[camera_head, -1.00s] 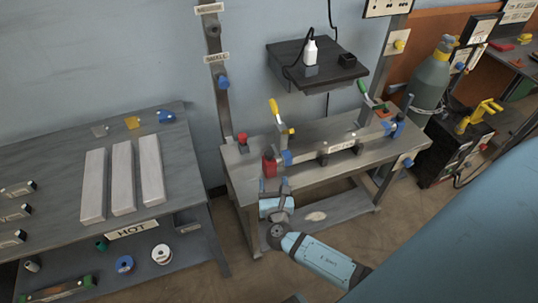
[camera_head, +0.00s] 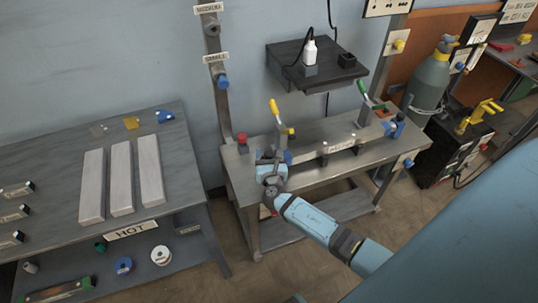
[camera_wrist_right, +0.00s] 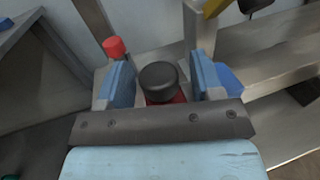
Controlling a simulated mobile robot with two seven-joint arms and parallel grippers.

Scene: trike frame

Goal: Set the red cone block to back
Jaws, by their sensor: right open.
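My right gripper (camera_head: 270,160) is over the left front of the steel workbench, open. In the right wrist view its two blue fingers (camera_wrist_right: 160,76) stand on either side of a round black cap (camera_wrist_right: 158,80). Red shows under the cap (camera_wrist_right: 180,98); this looks like the red cone block, mostly hidden by the cap and gripper. I cannot tell whether the fingers touch it. In the head view the gripper hides that spot. My left gripper is not in view.
A red-topped post (camera_head: 241,141) stands close behind on the bench (camera_head: 325,185); its red top also shows in the wrist view (camera_wrist_right: 115,47). A yellow-handled clamp (camera_head: 274,108) and green-handled clamp (camera_head: 363,90) rise from the bench. A table with pale bars (camera_head: 122,178) is at left.

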